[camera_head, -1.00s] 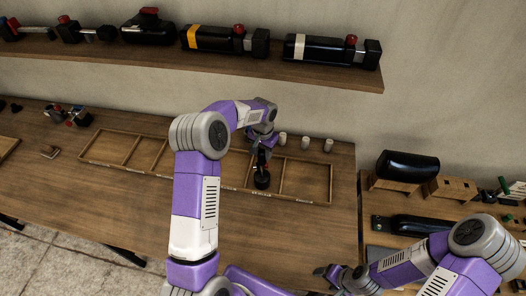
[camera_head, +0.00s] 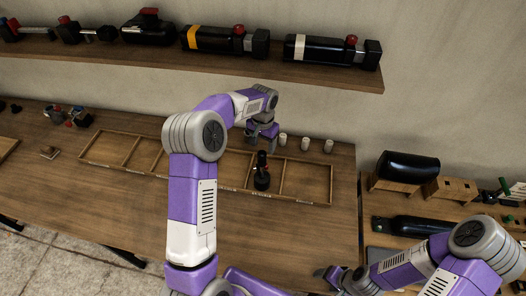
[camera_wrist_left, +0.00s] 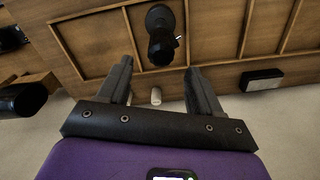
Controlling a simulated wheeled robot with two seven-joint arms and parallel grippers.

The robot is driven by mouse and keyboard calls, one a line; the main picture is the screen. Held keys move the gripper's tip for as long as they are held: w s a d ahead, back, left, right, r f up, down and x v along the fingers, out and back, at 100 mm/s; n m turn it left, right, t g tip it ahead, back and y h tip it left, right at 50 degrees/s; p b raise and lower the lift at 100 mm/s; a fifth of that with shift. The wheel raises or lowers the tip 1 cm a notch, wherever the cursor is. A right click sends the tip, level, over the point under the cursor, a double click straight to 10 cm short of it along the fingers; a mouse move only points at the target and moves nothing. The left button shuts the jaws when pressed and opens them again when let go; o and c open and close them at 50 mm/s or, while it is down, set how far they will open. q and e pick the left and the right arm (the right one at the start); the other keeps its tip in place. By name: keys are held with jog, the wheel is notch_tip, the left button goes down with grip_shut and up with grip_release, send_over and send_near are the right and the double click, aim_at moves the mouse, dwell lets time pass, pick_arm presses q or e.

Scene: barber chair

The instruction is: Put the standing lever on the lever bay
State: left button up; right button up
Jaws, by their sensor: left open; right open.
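The black lever (camera_head: 262,172) stands upright in a compartment of the divided wooden tray (camera_head: 318,204), right of the tray's middle. The left wrist view shows the lever (camera_wrist_left: 161,40) from above, just beyond the fingertips and inside the tray. My left gripper (camera_head: 263,137) is open and empty, behind and above the lever, apart from it; its two fingers also show in the left wrist view (camera_wrist_left: 160,75). Small labels line the tray's front edge, too small to read, so I cannot tell which compartment is the lever bay. My right gripper (camera_head: 328,272) is open and empty at the lower right, partly hard to see.
Small pale cylinders (camera_head: 306,144) stand behind the tray. A shelf (camera_head: 200,66) with several black parts hangs above. A lower bench (camera_head: 455,208) with a black cylinder (camera_head: 408,166) stands at the right. The table in front of the tray is clear.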

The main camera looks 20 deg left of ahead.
jog(key=shift+f, duration=0.1)
pick_arm(q)
notch_tip(320, 180, up, 7)
dwell(0.6)
